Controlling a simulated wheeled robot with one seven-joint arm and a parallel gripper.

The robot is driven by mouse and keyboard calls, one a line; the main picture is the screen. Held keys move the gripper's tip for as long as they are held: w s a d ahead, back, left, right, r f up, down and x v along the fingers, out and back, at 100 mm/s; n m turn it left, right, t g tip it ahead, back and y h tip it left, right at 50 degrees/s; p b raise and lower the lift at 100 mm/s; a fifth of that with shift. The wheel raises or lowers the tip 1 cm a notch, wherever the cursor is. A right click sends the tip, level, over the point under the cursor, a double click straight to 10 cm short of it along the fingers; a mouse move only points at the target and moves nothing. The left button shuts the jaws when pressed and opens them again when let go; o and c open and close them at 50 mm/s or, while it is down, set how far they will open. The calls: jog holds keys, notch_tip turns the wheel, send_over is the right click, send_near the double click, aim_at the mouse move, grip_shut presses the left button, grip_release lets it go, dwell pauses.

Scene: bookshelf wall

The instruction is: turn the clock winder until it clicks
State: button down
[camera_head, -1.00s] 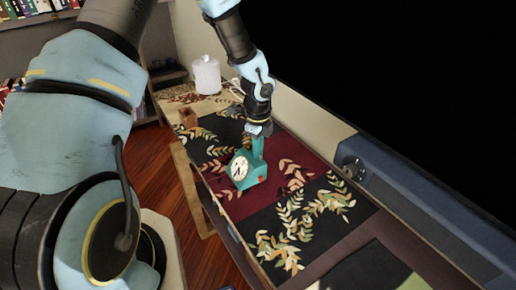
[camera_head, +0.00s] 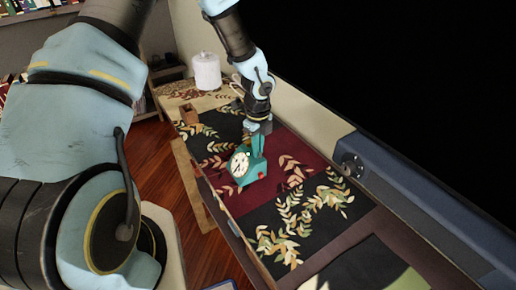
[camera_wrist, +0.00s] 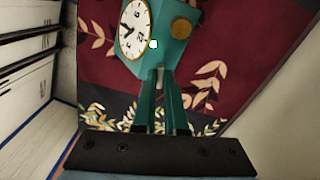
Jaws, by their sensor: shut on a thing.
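A teal clock (camera_head: 252,172) with a round white face (camera_head: 239,164) stands on the patterned cloth. In the wrist view the clock (camera_wrist: 176,52) fills the top middle. Its face (camera_wrist: 133,28) is at the left, and a brass-coloured disc (camera_wrist: 181,27) is on its other visible side. My gripper (camera_head: 258,153) comes down onto the clock from above and behind. In the wrist view its fingers (camera_wrist: 160,72) are close together and meet the clock's near edge. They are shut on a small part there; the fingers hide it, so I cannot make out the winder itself.
The dark and red leaf-patterned cloth (camera_head: 312,215) is clear to the right of the clock. A pale wall (camera_head: 300,121) runs close behind; wooden floor (camera_head: 160,160) lies on the left.

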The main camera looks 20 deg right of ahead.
jog(key=c, duration=1)
grip_release()
jog(key=shift+o, duration=0.2)
jog(key=shift+r, duration=0.15)
notch_tip(320, 180, up, 11)
jog(key=b, duration=0.1)
jog(key=shift+f, duration=0.2)
